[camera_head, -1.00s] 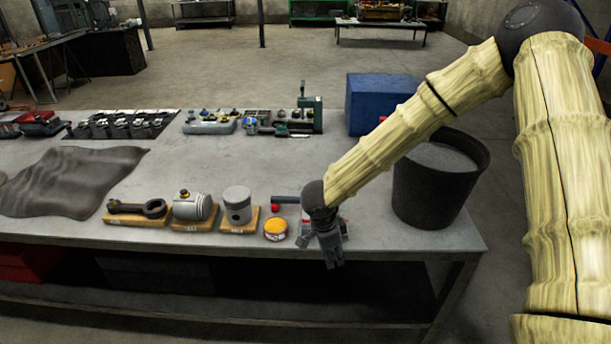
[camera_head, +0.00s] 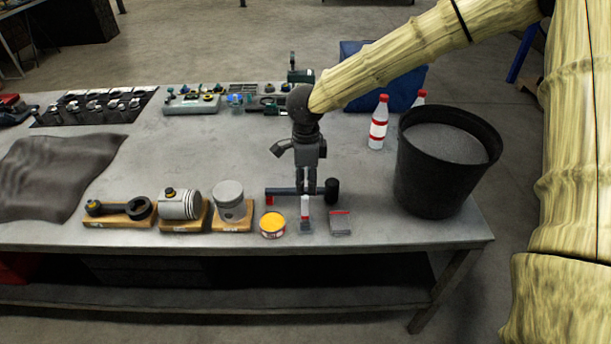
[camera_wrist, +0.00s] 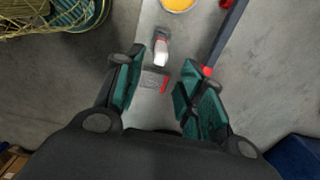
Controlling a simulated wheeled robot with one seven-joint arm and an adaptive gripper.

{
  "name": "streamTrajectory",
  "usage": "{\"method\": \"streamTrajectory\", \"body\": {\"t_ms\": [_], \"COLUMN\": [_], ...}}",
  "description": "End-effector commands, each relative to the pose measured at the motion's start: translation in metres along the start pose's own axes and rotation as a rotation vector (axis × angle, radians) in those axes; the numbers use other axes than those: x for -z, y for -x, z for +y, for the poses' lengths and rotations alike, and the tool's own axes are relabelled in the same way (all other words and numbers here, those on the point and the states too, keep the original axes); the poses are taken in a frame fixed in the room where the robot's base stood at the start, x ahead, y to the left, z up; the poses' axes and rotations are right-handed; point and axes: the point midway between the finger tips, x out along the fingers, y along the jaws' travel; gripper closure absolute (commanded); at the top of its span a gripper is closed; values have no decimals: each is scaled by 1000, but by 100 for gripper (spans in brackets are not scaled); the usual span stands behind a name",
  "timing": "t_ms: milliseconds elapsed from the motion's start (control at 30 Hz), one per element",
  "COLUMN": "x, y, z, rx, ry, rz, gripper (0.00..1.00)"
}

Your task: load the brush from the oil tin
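The oil tin (camera_head: 272,224), with a yellow top, stands near the bench's front edge; it is partly cut off at the top of the wrist view (camera_wrist: 178,4). Just right of it is an upright piece with a red-and-white handle on a grey base (camera_head: 305,214), which looks like the brush; it also shows in the wrist view (camera_wrist: 161,50). My gripper (camera_head: 306,190) points down just behind this piece in the head view. In the wrist view my gripper (camera_wrist: 160,85) has its fingers apart with nothing held between them.
A small grey block with a red edge (camera_head: 340,224) lies right of the brush. A dark-handled tool (camera_head: 284,192) lies behind it. A piston (camera_head: 230,200) on a wooden block is left of the tin. A black bucket (camera_head: 430,175) and red-capped bottle (camera_head: 378,125) stand right.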

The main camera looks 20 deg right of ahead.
Motion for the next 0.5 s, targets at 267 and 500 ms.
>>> {"method": "streamTrajectory", "body": {"t_ms": [267,500], "x": [0,2], "y": [-27,-48], "z": [-2,-2], "rx": [-1,-1], "ry": [1,-3], "rz": [2,1], "gripper": [61,61]}}
